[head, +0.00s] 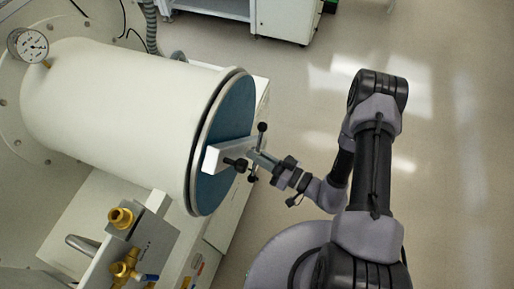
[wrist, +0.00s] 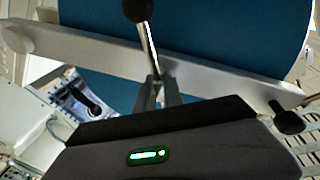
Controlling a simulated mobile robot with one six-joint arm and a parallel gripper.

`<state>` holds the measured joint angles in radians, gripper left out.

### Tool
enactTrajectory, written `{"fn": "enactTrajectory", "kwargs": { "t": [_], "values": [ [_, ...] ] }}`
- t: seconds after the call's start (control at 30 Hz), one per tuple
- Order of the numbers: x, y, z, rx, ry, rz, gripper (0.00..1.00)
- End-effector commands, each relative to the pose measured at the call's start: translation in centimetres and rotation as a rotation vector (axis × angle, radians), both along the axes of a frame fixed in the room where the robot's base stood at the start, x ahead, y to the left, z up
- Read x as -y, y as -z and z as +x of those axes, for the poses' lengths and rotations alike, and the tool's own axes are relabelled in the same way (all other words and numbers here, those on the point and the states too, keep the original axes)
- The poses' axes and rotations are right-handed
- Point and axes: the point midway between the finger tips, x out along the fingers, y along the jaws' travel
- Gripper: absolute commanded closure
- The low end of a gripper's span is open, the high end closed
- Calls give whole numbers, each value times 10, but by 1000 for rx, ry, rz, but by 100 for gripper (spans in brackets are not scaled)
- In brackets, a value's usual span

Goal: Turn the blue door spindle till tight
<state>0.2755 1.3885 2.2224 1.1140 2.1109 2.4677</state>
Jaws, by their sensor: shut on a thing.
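The blue door (head: 234,108) closes the end of a white cylindrical chamber (head: 125,100). A white bar (head: 222,154) crosses the door, and it also fills the width of the wrist view (wrist: 85,47). The spindle handle is a thin metal rod with black ball ends (head: 262,127); one ball and the rod (wrist: 148,42) show in the wrist view. My gripper (head: 259,158) is at the handle in front of the bar. In the wrist view its fingers (wrist: 157,84) are shut on the rod. The spindle's centre is hidden behind the fingers.
A round gauge (head: 28,45) stands on the chamber at the upper left. Brass valves (head: 122,217) sit on a grey block below the chamber. A white cabinet (head: 286,20) stands at the back. The floor (head: 450,130) to the right is clear.

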Motion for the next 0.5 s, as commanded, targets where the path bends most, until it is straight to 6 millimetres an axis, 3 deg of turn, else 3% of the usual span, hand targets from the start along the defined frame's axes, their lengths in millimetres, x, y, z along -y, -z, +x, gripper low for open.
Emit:
{"fn": "enactTrajectory", "kwargs": {
  "t": [0.5],
  "values": [
    [0, 0, -4, -27, 1, 9, 100]
  ]
}}
